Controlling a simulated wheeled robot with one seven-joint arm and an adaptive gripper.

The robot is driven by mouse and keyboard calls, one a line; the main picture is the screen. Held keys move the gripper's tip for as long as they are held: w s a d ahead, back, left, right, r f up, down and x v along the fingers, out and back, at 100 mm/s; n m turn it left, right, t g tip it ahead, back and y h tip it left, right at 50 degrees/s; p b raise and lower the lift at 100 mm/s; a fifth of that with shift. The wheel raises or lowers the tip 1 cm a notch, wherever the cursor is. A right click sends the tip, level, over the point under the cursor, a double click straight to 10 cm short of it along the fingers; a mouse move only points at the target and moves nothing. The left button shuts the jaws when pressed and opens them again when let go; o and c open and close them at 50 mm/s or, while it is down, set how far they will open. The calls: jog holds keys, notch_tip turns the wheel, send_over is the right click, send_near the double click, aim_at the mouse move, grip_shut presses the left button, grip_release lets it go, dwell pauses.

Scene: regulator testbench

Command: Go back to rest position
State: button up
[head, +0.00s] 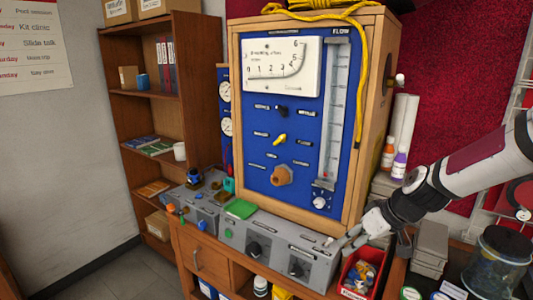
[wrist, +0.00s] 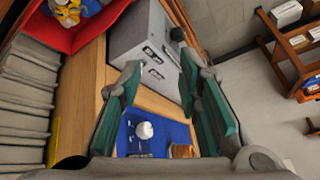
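My gripper (head: 372,236) is at the right of the bench in the head view, in front of the lower right corner of the blue test panel (head: 265,115). In the wrist view my gripper (wrist: 158,88) shows two green-padded fingers standing apart with nothing held between them. Part of the blue panel (wrist: 135,133) with a white knob (wrist: 145,130) shows between and below the fingers. The grey control box (wrist: 150,45) lies beyond the fingertips. In the head view the same grey box (head: 270,235) runs along the foot of the panel.
A red bin (head: 358,275) with small parts stands just below my gripper. A glass jar (head: 497,262) and grey stacked blocks (head: 431,245) are to the right. Orange (head: 388,153) and purple (head: 399,163) bottles stand behind my arm. A wooden shelf (head: 190,60) is at the left, with open floor before it.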

jog(key=s+a+r+m+h, duration=0.1)
jog(key=s+r, duration=0.4)
jog(key=s, duration=0.3)
jog(key=s+a+r+m+h, duration=0.1)
jog(key=s+a+r, duration=0.1)
jog(key=s+r, duration=0.4)
jog(key=s+a+r+m+t+h, duration=0.1)
jog(key=s+r, duration=0.5)
jog(key=s, duration=0.6)
jog(key=shift+s+a+r+m+h, duration=0.2)
jog(key=shift+a+m+h, duration=0.15)
jog(key=shift+m, duration=0.25)
